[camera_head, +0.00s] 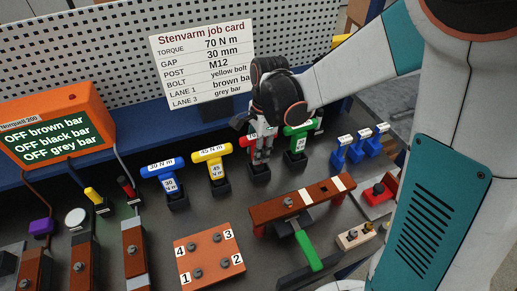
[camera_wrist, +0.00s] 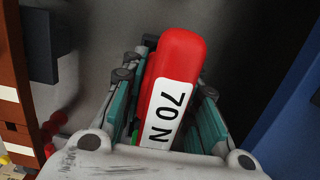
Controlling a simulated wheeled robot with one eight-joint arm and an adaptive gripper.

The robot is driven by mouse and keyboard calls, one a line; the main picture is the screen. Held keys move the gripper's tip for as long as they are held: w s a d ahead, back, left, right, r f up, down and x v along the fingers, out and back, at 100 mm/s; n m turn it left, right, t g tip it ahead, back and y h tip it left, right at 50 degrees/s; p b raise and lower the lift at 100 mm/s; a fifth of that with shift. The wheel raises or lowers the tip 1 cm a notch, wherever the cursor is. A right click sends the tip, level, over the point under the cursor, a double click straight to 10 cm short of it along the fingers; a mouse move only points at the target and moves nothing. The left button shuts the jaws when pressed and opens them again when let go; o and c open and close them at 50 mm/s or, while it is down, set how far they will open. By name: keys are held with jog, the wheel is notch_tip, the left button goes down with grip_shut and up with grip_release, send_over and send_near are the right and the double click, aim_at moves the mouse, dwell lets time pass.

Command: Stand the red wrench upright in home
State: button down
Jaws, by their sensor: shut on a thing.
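The red wrench (camera_head: 246,142) has a T-shaped head with a white label that reads "70 N" in the wrist view (camera_wrist: 178,62). It stands upright at its black holder (camera_head: 259,178), between the yellow and green wrenches. My gripper (camera_head: 262,157) points down over it and is shut on its head, one finger on each side. The fingers cover part of the head and shaft in the head view. I cannot tell whether the wrench's foot rests fully in the holder.
A yellow wrench (camera_head: 213,165) and a blue wrench (camera_head: 168,178) stand left; a green wrench (camera_head: 297,142) stands close right. Several small blue pieces (camera_head: 360,146) are farther right. A brown bar (camera_head: 300,201) with a green handle (camera_head: 308,250) lies in front. A pegboard (camera_head: 100,45) stands behind.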

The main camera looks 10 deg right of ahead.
jog(key=shift+f, duration=0.3)
dwell(0.4)
jog(key=c, duration=1.2)
grip_release()
jog(key=r, duration=0.4)
jog(key=d+r, duration=0.1)
jog(key=r, duration=0.7)
jog(key=shift+w+d, duration=0.15)
jog(key=s+d+n+t, duration=0.2)
jog(key=s+d+n, duration=0.1)
jog(key=s+n, duration=0.2)
jog(key=s+d+n+t+h+b, duration=0.1)
jog(key=s+d+n+t, duration=0.2)
jog(key=s+n, duration=0.1)
jog(key=s+d+n+t+b, duration=0.1)
jog(key=s+d+n+t, duration=0.1)
jog(key=s+n, duration=0.3)
jog(key=shift+s+d+r+n+t, duration=0.3)
jog(key=shift+d+n, duration=0.25)
jog(key=shift+n, duration=0.25)
